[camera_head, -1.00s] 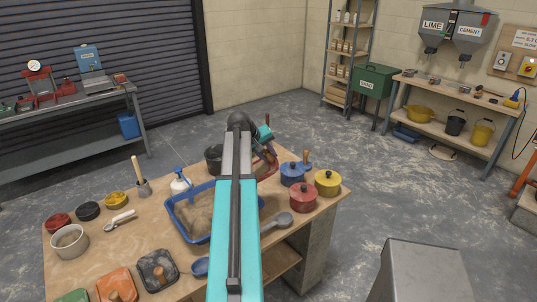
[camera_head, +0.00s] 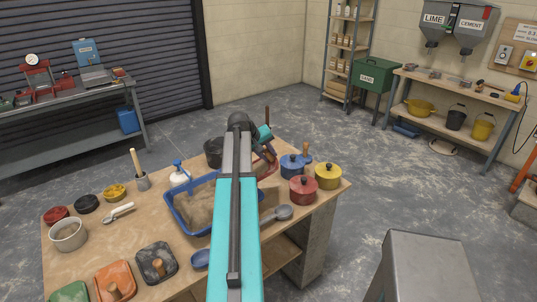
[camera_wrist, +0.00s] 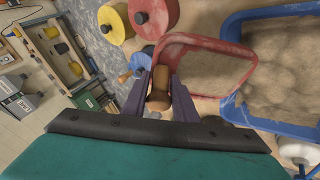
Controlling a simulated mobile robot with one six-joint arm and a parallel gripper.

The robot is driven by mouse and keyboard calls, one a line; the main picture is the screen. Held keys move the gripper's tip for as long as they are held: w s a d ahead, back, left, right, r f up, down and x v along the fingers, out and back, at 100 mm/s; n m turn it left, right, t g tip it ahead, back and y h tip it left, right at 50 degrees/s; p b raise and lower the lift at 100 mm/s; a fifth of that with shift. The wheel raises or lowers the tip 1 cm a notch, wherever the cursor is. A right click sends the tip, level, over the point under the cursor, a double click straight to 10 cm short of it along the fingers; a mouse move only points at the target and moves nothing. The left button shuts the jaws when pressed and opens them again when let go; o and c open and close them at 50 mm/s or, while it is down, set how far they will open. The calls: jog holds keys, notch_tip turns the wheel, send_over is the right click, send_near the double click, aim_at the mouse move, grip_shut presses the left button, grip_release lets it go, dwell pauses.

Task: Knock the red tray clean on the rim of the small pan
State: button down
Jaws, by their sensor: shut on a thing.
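My gripper (camera_wrist: 160,95) is shut on a brown wooden handle (camera_wrist: 159,88). The red tray (camera_wrist: 190,38) is just beyond the handle in the wrist view, with its red rim visible and a pale, dusty inside; the handle's join to it is hidden. In the head view, my arm mostly covers my gripper, and a bit of red rim (camera_head: 270,168) shows right of the arm. Two vessels could be the small pan, and I cannot tell which: a black round pan (camera_head: 213,148) just left of my arm, or a pale metal pan (camera_head: 68,246) at the table's left.
A blue tub (camera_head: 172,209) of sand lies under my arm; its rim (camera_wrist: 228,106) is close to the red tray. Blue, red (camera_head: 303,192) and yellow lidded pots stand right. A spray bottle (camera_head: 179,178) and scoop (camera_head: 283,212) are nearby. The front left holds several floats.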

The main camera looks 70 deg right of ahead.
aim_at(268, 164)
notch_tip(268, 164, down, 5)
jog(key=b, duration=0.2)
jog(key=shift+r+b, duration=0.1)
jog(key=shift+b, duration=0.25)
jog(key=shift+r+p, duration=1.35)
jog(key=shift+r, duration=1.2)
jog(key=shift+s, duration=0.1)
